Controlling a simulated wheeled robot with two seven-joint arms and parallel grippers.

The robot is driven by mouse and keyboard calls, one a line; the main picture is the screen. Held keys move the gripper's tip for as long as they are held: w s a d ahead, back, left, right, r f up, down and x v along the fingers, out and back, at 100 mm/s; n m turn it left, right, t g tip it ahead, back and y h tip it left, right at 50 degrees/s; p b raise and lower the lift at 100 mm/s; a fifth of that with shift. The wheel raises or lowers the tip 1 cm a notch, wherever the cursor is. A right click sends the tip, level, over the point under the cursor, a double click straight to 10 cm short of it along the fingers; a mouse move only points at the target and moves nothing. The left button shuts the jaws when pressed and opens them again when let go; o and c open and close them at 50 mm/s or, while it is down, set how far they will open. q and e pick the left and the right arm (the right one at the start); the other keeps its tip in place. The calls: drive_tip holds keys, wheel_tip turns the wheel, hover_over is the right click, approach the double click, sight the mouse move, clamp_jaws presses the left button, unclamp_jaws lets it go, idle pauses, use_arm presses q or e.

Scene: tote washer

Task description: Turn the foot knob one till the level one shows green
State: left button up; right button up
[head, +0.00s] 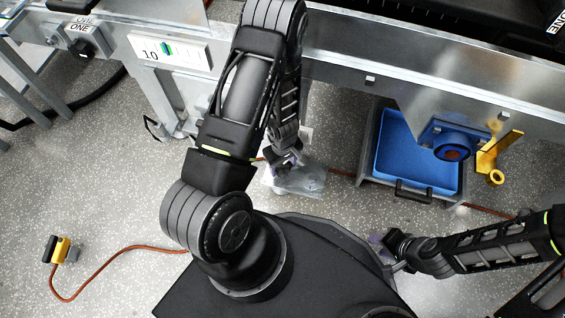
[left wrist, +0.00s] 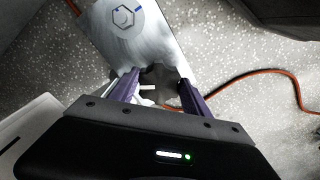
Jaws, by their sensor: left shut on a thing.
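My left gripper (head: 288,160) reaches down beside the machine frame. In the left wrist view its purple fingers (left wrist: 160,88) are shut on a small dark piece, apparently foot knob one (left wrist: 158,78). A pale metal plate with a hexagon mark (left wrist: 124,18) lies just beyond the fingers; the plate also shows in the head view (head: 300,182). The knob is hidden by my gripper in the head view. A white panel (head: 170,51) on the frame, apparently level one, carries a "10" and a green patch with some blue. My right gripper (head: 388,250) is low at the right; its opening is unclear.
A blue tray (head: 418,190) stands under the frame at the right, near a round blue-rimmed fitting (head: 453,152) and a yellow handle (head: 490,155). An orange cable (head: 110,255) crosses the floor at the lower left.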

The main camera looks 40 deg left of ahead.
sight(283, 166)
use_arm(q)
drive_tip(key=shift+n, duration=0.8)
drive_tip(key=shift+w, duration=0.1)
drive_tip(key=o, duration=1.4)
drive_tip(key=shift+c, duration=0.2)
wheel_tip(283, 166, up, 7)
drive_tip(key=p, duration=0.4)
drive_tip(key=shift+f, duration=0.1)
drive_tip(key=shift+r+p, duration=0.3)
drive_tip(key=shift+r, duration=0.2)
